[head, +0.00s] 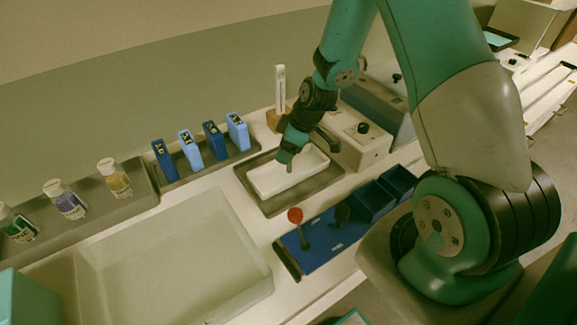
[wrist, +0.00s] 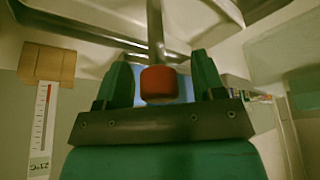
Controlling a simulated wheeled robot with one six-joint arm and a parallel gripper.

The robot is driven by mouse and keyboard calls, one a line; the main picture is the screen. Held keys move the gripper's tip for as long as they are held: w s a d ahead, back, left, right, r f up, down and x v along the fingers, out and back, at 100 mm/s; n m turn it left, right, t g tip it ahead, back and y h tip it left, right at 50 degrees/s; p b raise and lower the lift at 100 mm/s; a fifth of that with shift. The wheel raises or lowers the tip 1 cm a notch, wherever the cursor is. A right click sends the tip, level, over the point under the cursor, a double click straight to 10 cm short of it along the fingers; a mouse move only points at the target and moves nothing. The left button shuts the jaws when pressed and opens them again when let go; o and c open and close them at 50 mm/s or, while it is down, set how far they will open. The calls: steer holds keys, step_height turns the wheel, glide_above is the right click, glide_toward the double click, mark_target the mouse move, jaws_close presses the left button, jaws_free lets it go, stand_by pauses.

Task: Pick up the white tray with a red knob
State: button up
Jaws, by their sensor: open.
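The white tray (head: 280,182) is a shallow rectangular piece lying in a grey holder (head: 276,207) in the middle of the counter in the head view. My gripper (head: 290,158) is over its middle, pointing down, and hides part of it. In the wrist view a red knob (wrist: 158,84) on a grey metal stem is between the two dark green fingers of my open gripper (wrist: 165,82). The fingers stand apart on either side of the knob. In the head view my gripper hides this knob.
A blue board (head: 325,248) with a red-topped stick (head: 296,215) stands in front. A large basin (head: 170,262) lies front left.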

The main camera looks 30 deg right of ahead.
steer(key=shift+f, duration=0.2)
jaws_close()
